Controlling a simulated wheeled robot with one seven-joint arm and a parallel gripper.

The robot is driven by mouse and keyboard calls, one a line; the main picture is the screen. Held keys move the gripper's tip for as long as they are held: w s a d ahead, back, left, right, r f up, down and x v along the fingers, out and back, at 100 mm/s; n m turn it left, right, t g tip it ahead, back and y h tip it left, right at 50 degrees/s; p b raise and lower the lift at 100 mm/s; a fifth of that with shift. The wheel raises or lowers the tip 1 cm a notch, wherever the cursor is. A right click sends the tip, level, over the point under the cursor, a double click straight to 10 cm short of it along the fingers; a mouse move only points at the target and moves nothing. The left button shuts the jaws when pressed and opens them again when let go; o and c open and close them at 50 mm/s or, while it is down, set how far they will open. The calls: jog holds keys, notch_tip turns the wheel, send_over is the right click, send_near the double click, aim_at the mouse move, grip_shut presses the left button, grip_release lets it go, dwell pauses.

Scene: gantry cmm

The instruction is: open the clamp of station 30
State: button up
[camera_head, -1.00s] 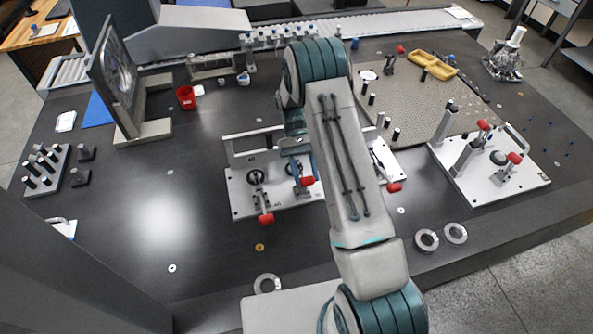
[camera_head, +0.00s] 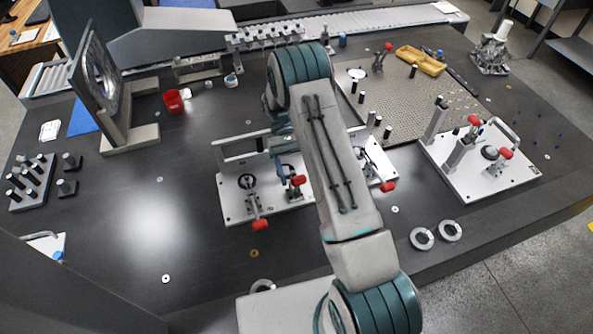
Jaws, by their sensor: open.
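A white fixture plate (camera_head: 232,208) lies in the middle of the dark table, partly hidden behind my arm. It carries toggle clamps with red handles: a left one (camera_head: 259,225) lying low over the front edge, a middle one (camera_head: 297,181), and a right one (camera_head: 388,187) beyond my arm. Station numbers are too small to read, so I cannot tell which clamp is station 30. My gripper (camera_head: 280,152) is over the back of this plate, near the middle clamp, partly hidden by my own arm. It is open; no contact with a handle can be made out.
Another white plate (camera_head: 462,185) with red-handled clamps stands at the right. Behind is a perforated plate (camera_head: 425,105) with a yellow tray (camera_head: 420,60). A red cup (camera_head: 173,101) and an upright frame (camera_head: 98,85) stand left. Metal rings (camera_head: 421,238) lie in front. The left-front table is mostly clear.

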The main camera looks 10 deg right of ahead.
jog(key=b+v, duration=0.1)
jog(key=v, duration=0.6)
jog(key=shift+w, duration=0.2)
jog(key=shift+r, duration=0.15)
dwell(0.5)
